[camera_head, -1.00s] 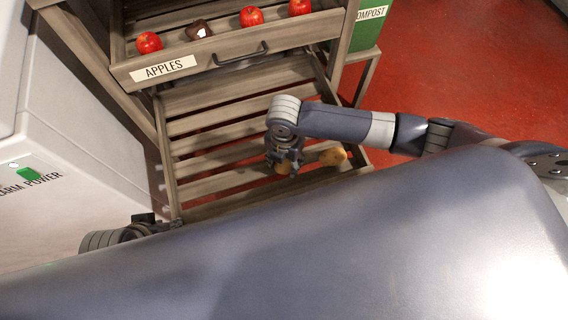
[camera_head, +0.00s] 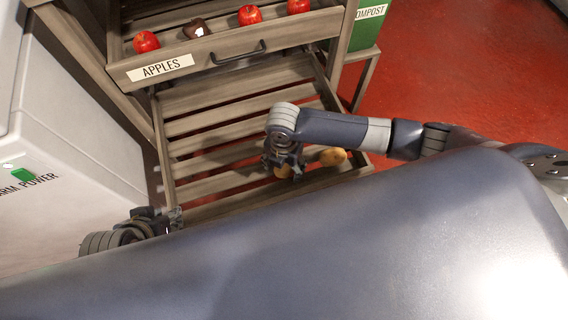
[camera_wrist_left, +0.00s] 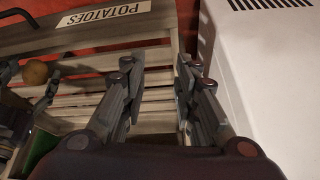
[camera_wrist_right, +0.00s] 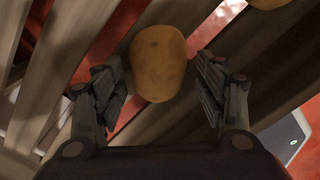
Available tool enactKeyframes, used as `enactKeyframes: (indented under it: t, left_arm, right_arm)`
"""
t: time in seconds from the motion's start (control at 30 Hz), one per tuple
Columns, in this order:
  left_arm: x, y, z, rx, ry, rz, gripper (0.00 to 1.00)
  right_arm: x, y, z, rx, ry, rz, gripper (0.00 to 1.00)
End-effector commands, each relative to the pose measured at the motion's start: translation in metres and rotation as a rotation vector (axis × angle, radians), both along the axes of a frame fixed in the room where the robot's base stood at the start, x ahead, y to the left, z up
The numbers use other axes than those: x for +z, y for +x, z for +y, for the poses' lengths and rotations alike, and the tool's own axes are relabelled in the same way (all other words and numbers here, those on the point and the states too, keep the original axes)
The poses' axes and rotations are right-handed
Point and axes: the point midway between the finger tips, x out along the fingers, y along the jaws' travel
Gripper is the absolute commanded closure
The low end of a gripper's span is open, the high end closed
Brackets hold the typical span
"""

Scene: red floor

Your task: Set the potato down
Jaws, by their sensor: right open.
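A yellow-brown potato (camera_wrist_right: 158,62) lies on the slats of the open lower drawer (camera_head: 215,132). It is partly hidden under my right gripper in the head view (camera_head: 284,172). My right gripper (camera_wrist_right: 160,86) is open, with one finger on each side of the potato and visible gaps to it. It also shows in the head view (camera_head: 285,160). A second potato (camera_head: 333,156) lies just to the right in the same drawer. My left gripper (camera_wrist_left: 157,72) is open and empty, near the drawer's left side. The drawer's "POTATOES" label (camera_wrist_left: 100,14) shows in the left wrist view.
An upper drawer labelled "APPLES" (camera_head: 161,68) holds red apples (camera_head: 249,15) and a dark item (camera_head: 196,29). A white cabinet (camera_head: 62,215) stands close on the left. A green compost bin (camera_head: 366,30) is at the back right. Red floor (camera_head: 460,75) is clear on the right.

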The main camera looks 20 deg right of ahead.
Motion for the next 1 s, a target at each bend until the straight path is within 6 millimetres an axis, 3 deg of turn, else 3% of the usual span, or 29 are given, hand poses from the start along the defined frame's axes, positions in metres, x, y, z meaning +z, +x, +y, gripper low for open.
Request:
enactKeyframes:
  t: [0.17, 0.3, 0.43, 0.57, 0.8, 1.0]
  left_arm:
    - [0.003, -0.005, 0.001, 0.002, 0.003, 0.021, 0.72]
    - [0.006, -0.029, 0.008, 0.009, 0.023, 0.123, 0.72]
    - [0.017, -0.026, 0.007, 0.009, 0.022, 0.113, 0.72]
    - [-0.005, -0.019, 0.006, 0.008, 0.023, 0.128, 0.72]
    - [-0.033, -0.013, 0.004, 0.005, 0.022, 0.137, 0.72]
    - [-0.04, -0.013, 0.004, 0.005, 0.023, 0.139, 0.72]
  right_arm:
    - [0.013, 0.001, 0.0, 0.0, 0.001, -0.002, 0.35]
    - [0.042, 0.001, 0.0, 0.002, 0.002, -0.003, 0.35]
    - [0.073, 0.001, 0.0, 0.0, 0.002, -0.004, 0.35]
    - [0.102, 0.001, 0.0, 0.0, 0.001, -0.004, 0.35]
    - [0.119, 0.001, 0.0, -0.001, 0.0, 0.0, 0.35]
    - [0.123, 0.001, 0.0, -0.001, 0.0, 0.0, 0.35]
